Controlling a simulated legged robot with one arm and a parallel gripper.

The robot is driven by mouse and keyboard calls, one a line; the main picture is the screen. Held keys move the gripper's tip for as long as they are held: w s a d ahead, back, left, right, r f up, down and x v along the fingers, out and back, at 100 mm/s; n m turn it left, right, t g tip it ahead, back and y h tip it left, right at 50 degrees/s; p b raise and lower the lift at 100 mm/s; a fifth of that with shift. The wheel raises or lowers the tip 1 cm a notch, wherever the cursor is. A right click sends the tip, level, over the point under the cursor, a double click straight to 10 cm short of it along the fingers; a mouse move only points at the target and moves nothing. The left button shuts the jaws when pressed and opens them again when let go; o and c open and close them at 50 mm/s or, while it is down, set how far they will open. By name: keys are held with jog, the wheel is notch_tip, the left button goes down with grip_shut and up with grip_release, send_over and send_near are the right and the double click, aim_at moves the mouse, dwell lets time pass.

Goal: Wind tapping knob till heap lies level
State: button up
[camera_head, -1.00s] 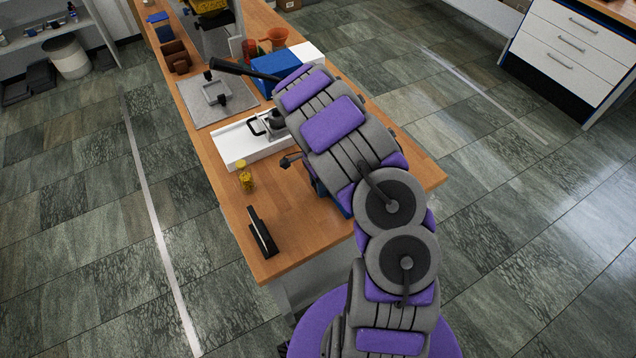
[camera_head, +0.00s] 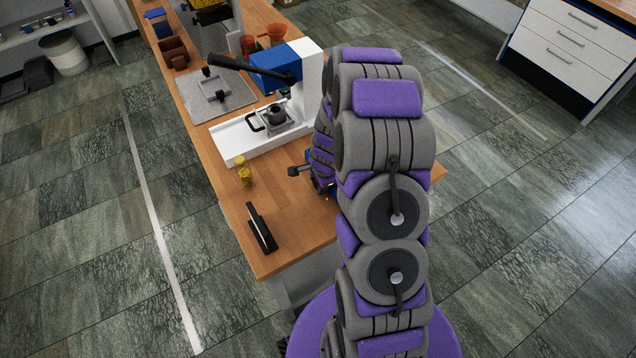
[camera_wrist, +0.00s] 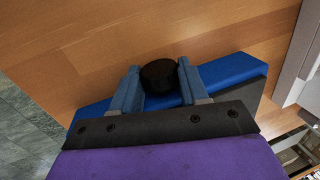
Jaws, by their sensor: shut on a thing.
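A round black knob (camera_wrist: 158,76) sits between the two blue-grey fingers of my gripper (camera_wrist: 158,68) in the wrist view. My gripper is shut on it. A flat blue body (camera_wrist: 238,70) lies behind and beside the fingers, over the wooden bench. In the head view my arm covers most of the area by the gripper, and the fingers cannot be made out. A dark metal pot (camera_head: 277,114) stands on a plate on the white base (camera_head: 240,142) of a lever press. No heap can be made out in either view.
A black lever (camera_head: 245,66) reaches left from the blue and white press. A grey mat (camera_head: 195,100) lies farther back.

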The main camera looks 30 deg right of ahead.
jog(key=shift+t+b, duration=0.4)
jog(key=shift+b, duration=0.05)
dwell(0.3)
jog(key=o, duration=1)
jog(key=shift+o, duration=0.2)
jog(key=p+v, duration=0.3)
jog(key=v, duration=1.4)
jog(key=shift+r, duration=0.1)
